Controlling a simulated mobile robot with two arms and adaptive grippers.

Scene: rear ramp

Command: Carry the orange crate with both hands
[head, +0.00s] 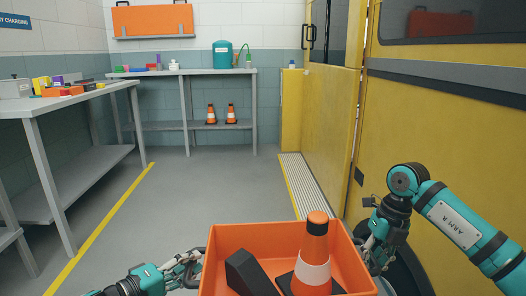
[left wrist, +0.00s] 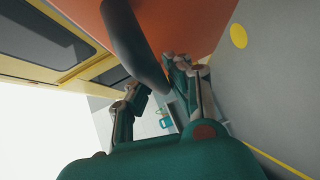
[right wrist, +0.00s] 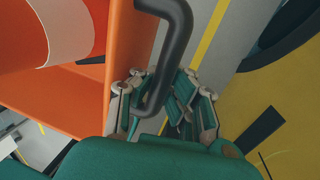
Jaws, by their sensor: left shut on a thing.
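The orange crate (head: 225,238) is at the bottom centre of the head view, directly in front of me. Inside it are an orange and white cone (head: 314,262), upright with a black tip, and a black wedge (head: 246,272). My left gripper (head: 196,261) is at the crate's left side, shut on its dark handle (left wrist: 128,40). My right gripper (head: 374,248) is at the right side, fingers apart. In the right wrist view the black handle (right wrist: 176,45) lies between and in front of these fingers. The crate's underside is hidden.
A yellow vehicle wall (head: 440,125) stands close on my right, with a ribbed ramp strip (head: 303,185) at its foot. A grey workbench (head: 45,103) with small items is on the left. A back bench (head: 190,72) holds a teal container. The floor between is clear.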

